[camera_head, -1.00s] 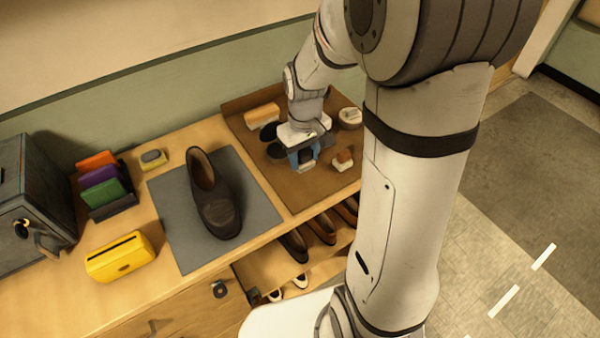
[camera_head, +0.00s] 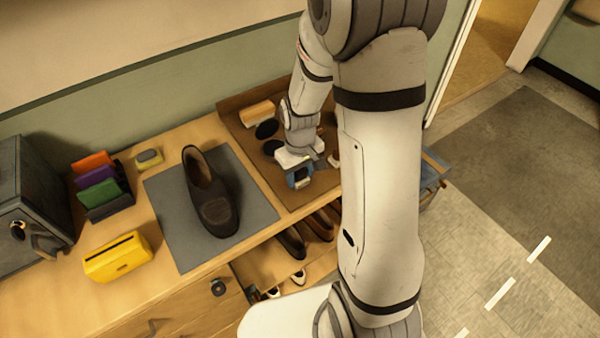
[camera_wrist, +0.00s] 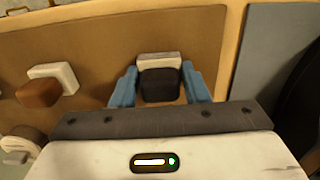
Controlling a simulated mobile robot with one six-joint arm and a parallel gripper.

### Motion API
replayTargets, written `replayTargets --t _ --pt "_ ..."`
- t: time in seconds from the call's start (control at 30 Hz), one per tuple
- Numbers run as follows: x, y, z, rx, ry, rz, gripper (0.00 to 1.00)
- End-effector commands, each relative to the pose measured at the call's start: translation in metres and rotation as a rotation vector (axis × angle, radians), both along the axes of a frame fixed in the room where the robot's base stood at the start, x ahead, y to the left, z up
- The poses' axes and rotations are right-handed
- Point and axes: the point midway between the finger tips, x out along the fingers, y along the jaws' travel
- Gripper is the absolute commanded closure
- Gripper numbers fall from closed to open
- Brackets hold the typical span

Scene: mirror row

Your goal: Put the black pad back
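The black pad (camera_wrist: 160,84) is a small dark block with a pale cream edge. It sits between the blue fingers of my gripper (camera_wrist: 160,86) in the wrist view, and the fingers close in on both its sides. In the head view my gripper (camera_head: 301,181) is low over the front part of the brown tray (camera_head: 243,132). Only a small pale bit of what it holds shows there. I cannot tell whether the pad touches the tray.
A block with a brown top (camera_wrist: 40,92) lies left of my gripper in the wrist view. Two dark ovals (camera_head: 266,128) and an orange-topped brush (camera_head: 257,112) lie at the tray's back left. A dark shoe (camera_head: 212,195) stands on the grey mat (camera_head: 165,215). An open drawer with shoes is below.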

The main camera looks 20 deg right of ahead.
Motion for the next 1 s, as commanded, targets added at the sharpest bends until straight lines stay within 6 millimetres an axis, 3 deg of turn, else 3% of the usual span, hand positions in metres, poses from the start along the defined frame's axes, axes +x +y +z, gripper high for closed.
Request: replayTargets --t 0.27,0.63,1.0 --pt "0.000 0.000 0.000 0.000 0.000 0.001 0.37" --pt "0.001 0.001 0.009 0.000 -0.003 0.002 0.37" --pt "0.002 0.001 0.083 0.000 -0.007 0.002 0.37"
